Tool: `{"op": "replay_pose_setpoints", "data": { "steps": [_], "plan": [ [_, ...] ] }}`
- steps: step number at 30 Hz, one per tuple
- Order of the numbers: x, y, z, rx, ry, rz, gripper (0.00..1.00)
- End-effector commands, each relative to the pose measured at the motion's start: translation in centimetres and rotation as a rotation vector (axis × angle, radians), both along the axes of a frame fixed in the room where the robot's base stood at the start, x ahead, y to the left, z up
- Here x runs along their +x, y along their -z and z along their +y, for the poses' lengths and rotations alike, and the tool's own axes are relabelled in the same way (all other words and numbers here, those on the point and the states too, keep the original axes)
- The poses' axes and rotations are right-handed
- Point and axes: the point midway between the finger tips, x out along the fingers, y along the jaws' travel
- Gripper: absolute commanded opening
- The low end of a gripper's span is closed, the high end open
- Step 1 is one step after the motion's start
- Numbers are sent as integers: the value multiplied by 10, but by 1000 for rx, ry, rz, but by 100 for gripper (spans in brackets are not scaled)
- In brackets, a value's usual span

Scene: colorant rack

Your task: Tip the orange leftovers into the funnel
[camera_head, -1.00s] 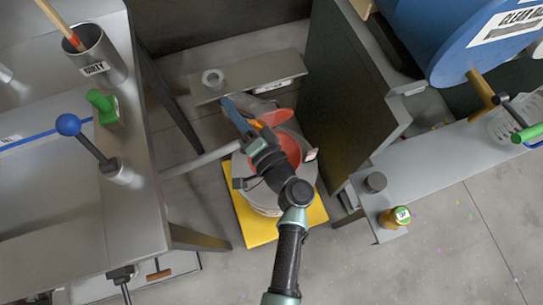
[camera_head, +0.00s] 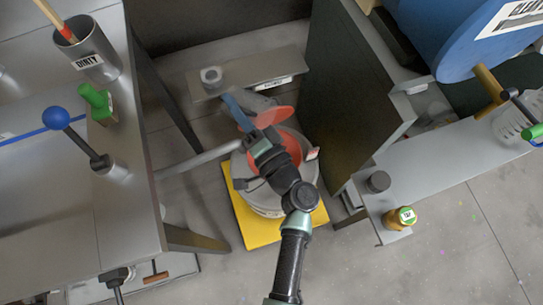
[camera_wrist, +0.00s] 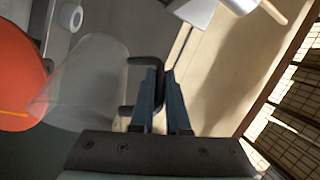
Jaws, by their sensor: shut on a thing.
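My gripper (camera_head: 230,100) is shut on the black handle (camera_wrist: 133,88) of a clear jug (camera_wrist: 88,80). The jug is tilted and looks empty in the wrist view; I see no clear orange contents in it. In the head view the jug (camera_head: 263,103) is a faint grey shape beside my fingers. The red-orange funnel (camera_head: 291,148) sits on a round grey drum, partly hidden by my wrist. It also shows at the left edge of the wrist view (camera_wrist: 18,75), with a thin light-orange streak on it. The jug's rim is near the funnel; contact cannot be told.
The drum (camera_head: 240,165) stands on a yellow base (camera_head: 255,232). A grey shelf (camera_head: 250,72) with a small ring-shaped item lies behind. A dark upright panel (camera_head: 350,90) stands close on the right, a steel bench (camera_head: 130,220) on the left.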

Motion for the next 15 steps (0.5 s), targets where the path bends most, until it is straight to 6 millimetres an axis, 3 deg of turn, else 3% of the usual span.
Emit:
{"op": "replay_pose_setpoints", "data": {
  "steps": [2,12,15],
  "plan": [
    [3,-10,5,-36,-3,26,0],
    [24,-12,35,-229,-6,164,0],
    [32,3,48,-354,-11,248,0]
  ]
}}
